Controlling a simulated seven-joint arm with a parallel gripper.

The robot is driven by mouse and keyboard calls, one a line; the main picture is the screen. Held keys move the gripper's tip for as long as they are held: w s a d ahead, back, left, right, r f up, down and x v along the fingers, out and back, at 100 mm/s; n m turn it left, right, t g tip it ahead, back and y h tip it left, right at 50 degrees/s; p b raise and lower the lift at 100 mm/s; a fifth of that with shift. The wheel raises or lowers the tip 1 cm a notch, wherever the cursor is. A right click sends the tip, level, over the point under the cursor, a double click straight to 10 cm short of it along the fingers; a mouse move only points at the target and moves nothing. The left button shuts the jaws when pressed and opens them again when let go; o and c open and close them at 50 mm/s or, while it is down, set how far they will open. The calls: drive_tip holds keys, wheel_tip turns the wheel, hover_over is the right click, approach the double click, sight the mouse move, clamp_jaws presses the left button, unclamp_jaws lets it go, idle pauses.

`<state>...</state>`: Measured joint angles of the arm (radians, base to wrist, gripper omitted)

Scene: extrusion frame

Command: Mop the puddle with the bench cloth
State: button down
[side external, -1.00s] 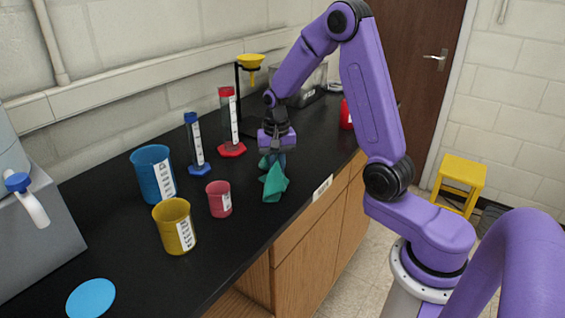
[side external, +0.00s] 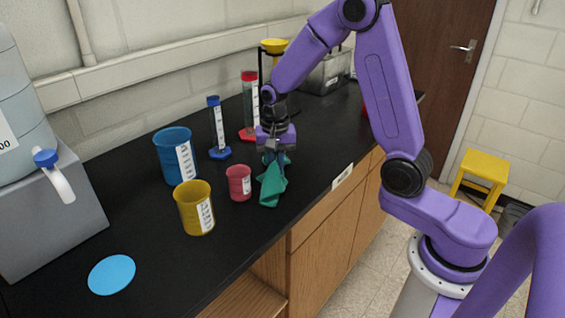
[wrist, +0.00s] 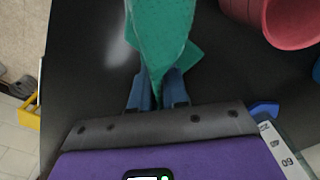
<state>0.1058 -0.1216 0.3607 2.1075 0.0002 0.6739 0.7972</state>
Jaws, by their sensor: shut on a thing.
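My gripper (side external: 273,158) is shut on a green cloth (side external: 271,185), which hangs bunched and creased below the fingers, right beside the small pink beaker. In the wrist view the blue fingertips (wrist: 158,92) pinch the cloth (wrist: 162,35). I cannot tell whether its lower edge touches the bench. A flat light-blue round patch (side external: 111,274) lies on the black bench top at the near left, well apart from the cloth. I cannot tell for sure whether it is the puddle. A pale shine beside the cloth in the wrist view may be only a reflection.
The pink beaker (side external: 239,183), yellow beaker (side external: 195,208) and blue beaker (side external: 175,157) stand left of the cloth. Blue (side external: 217,128) and red (side external: 250,106) cylinders stand behind. A grey block (side external: 45,215) with a tapped container is at far left. The bench front (side external: 215,262) is clear.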

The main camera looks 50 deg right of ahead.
drive_tip(key=shift+w, duration=1.6)
drive_tip(key=shift+d, duration=6.1)
wheel_tip(320, 180, up, 10)
drive_tip(key=shift+r, duration=0.15)
drive_tip(key=s+a, duration=0.8)
drive_tip(key=a, duration=0.4)
drive_tip(key=shift+f, duration=4.5)
